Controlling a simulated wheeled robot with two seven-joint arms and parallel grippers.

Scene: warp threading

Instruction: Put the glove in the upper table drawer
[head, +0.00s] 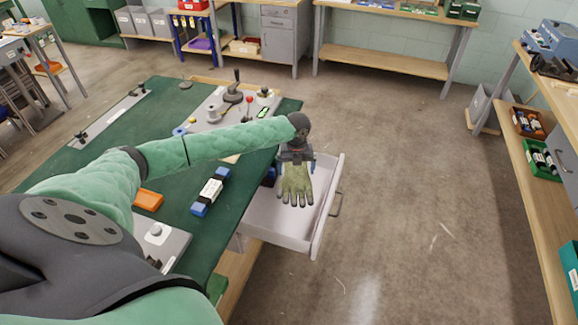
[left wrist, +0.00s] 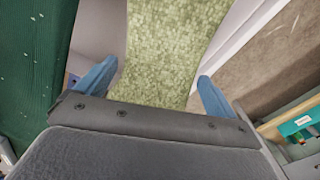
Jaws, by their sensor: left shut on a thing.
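The green glove (head: 296,184) hangs from my left gripper (head: 295,160), fingers pointing down, over the open drawer (head: 270,224) in the head view. I cannot tell whether its fingertips touch the drawer floor. In the left wrist view the glove (left wrist: 168,45) fills the space between the two blue fingertips of my left gripper (left wrist: 155,88), which is shut on it. The drawer is pulled out from the table, with a pale interior and a handle (head: 336,204) on its front. My right gripper is not in view.
The green table top (head: 150,120) carries a black, white and blue block (head: 210,190), an orange block (head: 148,200) and a lever panel (head: 225,105) near the drawer. Shelves with bins (head: 540,160) stand at the right. The floor (head: 420,200) beyond the drawer is clear.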

